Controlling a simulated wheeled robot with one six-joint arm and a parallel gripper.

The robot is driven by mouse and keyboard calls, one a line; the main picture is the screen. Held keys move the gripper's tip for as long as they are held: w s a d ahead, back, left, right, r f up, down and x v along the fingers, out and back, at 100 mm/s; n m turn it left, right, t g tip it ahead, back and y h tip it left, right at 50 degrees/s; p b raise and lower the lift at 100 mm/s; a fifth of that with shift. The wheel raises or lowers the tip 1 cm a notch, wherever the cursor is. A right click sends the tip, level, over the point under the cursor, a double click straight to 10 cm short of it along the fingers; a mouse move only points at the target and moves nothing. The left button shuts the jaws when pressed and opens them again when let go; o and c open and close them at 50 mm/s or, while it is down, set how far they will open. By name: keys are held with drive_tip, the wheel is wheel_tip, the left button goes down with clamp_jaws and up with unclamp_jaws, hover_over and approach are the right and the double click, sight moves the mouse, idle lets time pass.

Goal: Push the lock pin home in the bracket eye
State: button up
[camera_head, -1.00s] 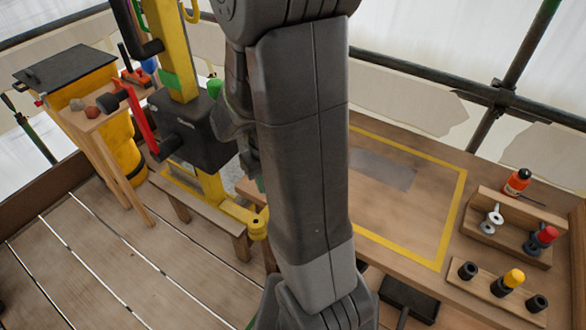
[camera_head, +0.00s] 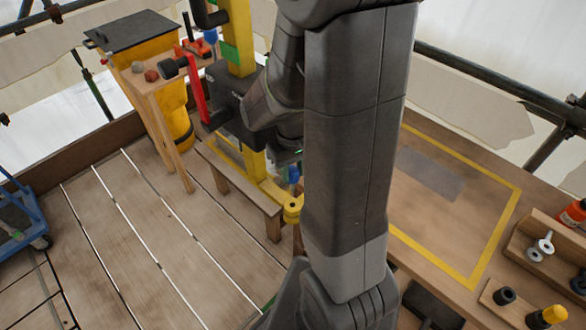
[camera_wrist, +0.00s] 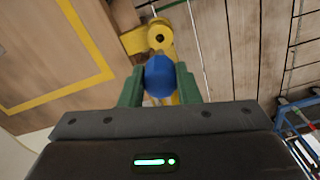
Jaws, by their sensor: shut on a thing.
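The lock pin (camera_wrist: 160,78) shows as a rounded blue head between the two green fingers of my gripper (camera_wrist: 160,84) in the wrist view. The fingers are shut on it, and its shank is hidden. The yellow bracket eye (camera_wrist: 160,33), with a dark hole, lies beyond the fingertips in the same view. In the head view the eye (camera_head: 292,207) sticks out at the foot of the yellow post, and the blue pin (camera_head: 293,175) appears just above it in the picture. I cannot tell the gap between them. My arm hides part of the gripper there.
The yellow post (camera_head: 238,40) carries a black box and a red lever (camera_head: 197,95). A low wooden bench (camera_head: 235,177) stands before it. A workbench (camera_head: 480,225) with a yellow outline is at right. A blue cart (camera_head: 25,215) stands at left; the plank floor between is clear.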

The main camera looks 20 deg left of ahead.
sight(293, 184)
drive_tip(key=shift+f+b, duration=2.2)
drive_tip(key=shift+f, duration=0.6)
drive_tip(key=shift+f+b, duration=2.7)
drive_tip(key=shift+f, duration=0.45)
drive_tip(key=o, duration=1.1)
drive_tip(key=shift+c, duration=0.2)
drive_tip(key=shift+r, duration=0.1)
wheel_tip(293, 184, up, 12)
drive_tip(key=shift+f+p, duration=0.1)
drive_tip(key=shift+p, duration=0.7)
wheel_tip(293, 184, down, 12)
drive_tip(key=shift+f+b, duration=0.1)
drive_tip(key=shift+b, duration=0.7)
drive_tip(key=shift+r+p, duration=0.35)
drive_tip(key=shift+r, duration=0.2)
